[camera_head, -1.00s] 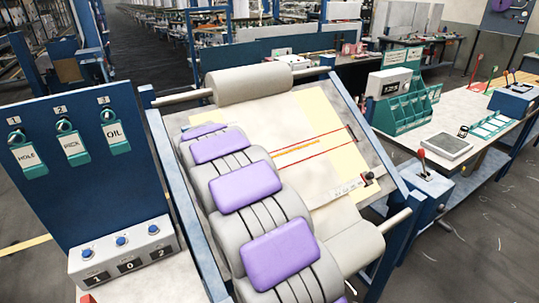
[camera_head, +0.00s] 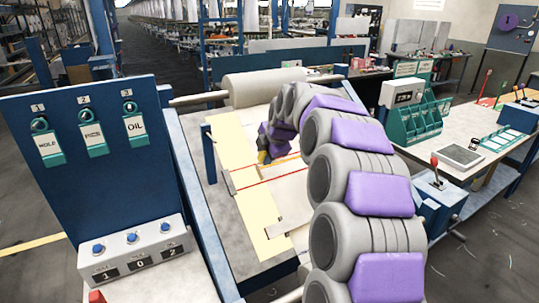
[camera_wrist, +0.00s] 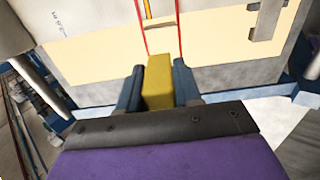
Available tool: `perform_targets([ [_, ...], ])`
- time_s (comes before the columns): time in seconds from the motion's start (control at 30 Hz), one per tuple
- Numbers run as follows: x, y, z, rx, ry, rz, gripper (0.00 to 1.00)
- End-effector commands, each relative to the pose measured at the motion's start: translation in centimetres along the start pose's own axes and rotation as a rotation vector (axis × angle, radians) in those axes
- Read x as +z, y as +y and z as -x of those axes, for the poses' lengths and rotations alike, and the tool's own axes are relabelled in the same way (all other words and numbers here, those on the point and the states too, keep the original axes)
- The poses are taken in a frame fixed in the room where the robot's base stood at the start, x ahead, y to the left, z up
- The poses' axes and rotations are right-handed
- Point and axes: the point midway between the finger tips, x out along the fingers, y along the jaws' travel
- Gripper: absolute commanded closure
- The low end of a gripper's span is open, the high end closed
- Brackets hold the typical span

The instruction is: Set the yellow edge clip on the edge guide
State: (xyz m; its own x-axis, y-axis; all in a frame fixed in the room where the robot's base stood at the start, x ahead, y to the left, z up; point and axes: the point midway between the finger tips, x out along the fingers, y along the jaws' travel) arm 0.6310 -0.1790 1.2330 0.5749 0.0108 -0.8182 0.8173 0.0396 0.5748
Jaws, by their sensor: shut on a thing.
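My gripper (camera_wrist: 157,84) is shut on the yellow edge clip (camera_wrist: 159,80). The clip is a plain yellow block between two blue-grey fingers. In the head view the clip (camera_head: 263,157) is a small yellow patch at the end of my arm, over the sloping board; my arm hides part of it. In the wrist view a cream strip (camera_wrist: 95,65) lies beyond the clip, and a grey bracket-like bar (camera_wrist: 267,22) is at upper right, apart from the clip. I cannot tell for sure which part is the edge guide.
Red lines (camera_head: 262,179) cross the board, ending at a small grey bar (camera_head: 229,182). A blue post (camera_head: 209,153) stands at its left side. A grey roller (camera_head: 262,87) lies along the far edge. A control panel (camera_head: 85,140) stands left.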

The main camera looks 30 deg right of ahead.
Motion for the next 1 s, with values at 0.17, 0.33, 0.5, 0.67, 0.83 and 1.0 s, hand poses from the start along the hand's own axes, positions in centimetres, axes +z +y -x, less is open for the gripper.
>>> perform_targets([
  [0.17,1.3,-0.3,-1.0,-0.002,0.008,-0.009,1.0],
  [0.33,1.7,-0.4,-2.4,-0.005,0.011,-0.013,1.0],
  [0.5,0.7,-0.3,-3.6,-0.006,0.005,-0.007,1.0],
  [0.67,0.0,-0.1,-4.7,-0.003,-0.001,-0.004,1.0],
  [0.83,0.6,-0.2,-6.1,-0.002,0.004,-0.007,1.0],
  [1.0,1.3,-0.3,-6.9,-0.001,0.009,-0.012,1.0],
])
